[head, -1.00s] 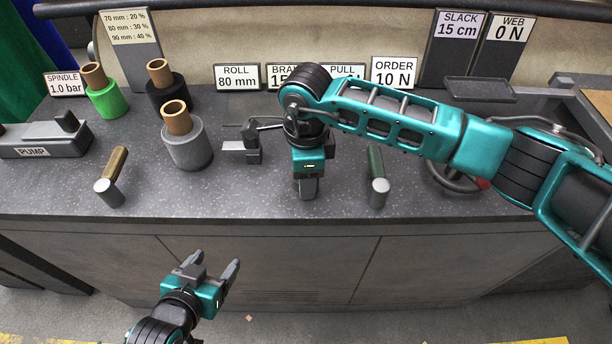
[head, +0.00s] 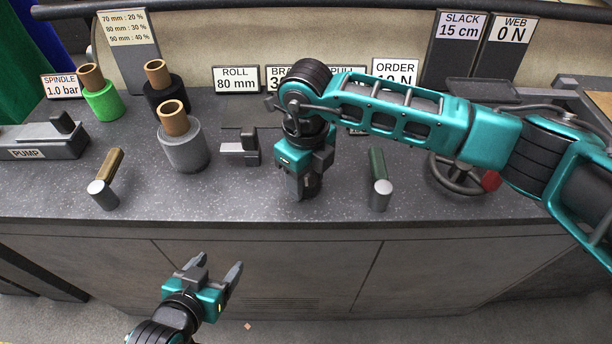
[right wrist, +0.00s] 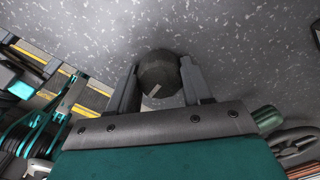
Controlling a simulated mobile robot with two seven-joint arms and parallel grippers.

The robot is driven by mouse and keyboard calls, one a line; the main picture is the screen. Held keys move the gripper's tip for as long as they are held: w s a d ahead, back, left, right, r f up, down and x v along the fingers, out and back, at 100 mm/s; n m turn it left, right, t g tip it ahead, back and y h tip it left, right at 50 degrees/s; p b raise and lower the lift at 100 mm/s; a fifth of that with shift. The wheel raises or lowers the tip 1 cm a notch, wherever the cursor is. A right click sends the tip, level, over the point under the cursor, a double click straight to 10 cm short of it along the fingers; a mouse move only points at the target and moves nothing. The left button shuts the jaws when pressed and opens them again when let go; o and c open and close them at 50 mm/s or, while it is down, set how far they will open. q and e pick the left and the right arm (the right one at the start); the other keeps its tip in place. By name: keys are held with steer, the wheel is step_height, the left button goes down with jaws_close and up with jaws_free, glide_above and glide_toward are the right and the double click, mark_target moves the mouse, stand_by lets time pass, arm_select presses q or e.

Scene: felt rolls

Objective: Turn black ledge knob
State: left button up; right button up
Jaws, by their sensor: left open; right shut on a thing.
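The black knob (right wrist: 158,72) shows in the right wrist view as a dark round cap with a light mark, between the two fingers of my right gripper (right wrist: 160,85). In the head view my right gripper (head: 304,190) points down at the ledge (head: 255,205), shut on the knob, which is mostly hidden there. My left gripper (head: 218,266) is open and empty, in front of the cabinet and apart from the ledge.
A brown-gripped lever (head: 107,178) and a green-gripped lever (head: 379,180) stand either side on the ledge. Grey (head: 183,150), green (head: 101,101) and black rolls stand at the back left. A handwheel (head: 455,178) is at right. A BRAKE sign (head: 290,78) is partly covered by my arm.

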mark_target(306, 178)
steer(key=shift+m, duration=0.4)
steer(key=o, duration=1)
steer(key=shift+o, duration=0.2)
steer(key=shift+r, duration=0.15)
step_height(306, 178, up, 13)
steer(key=shift+s+f, duration=0.1)
steer(key=shift+f, duration=0.1)
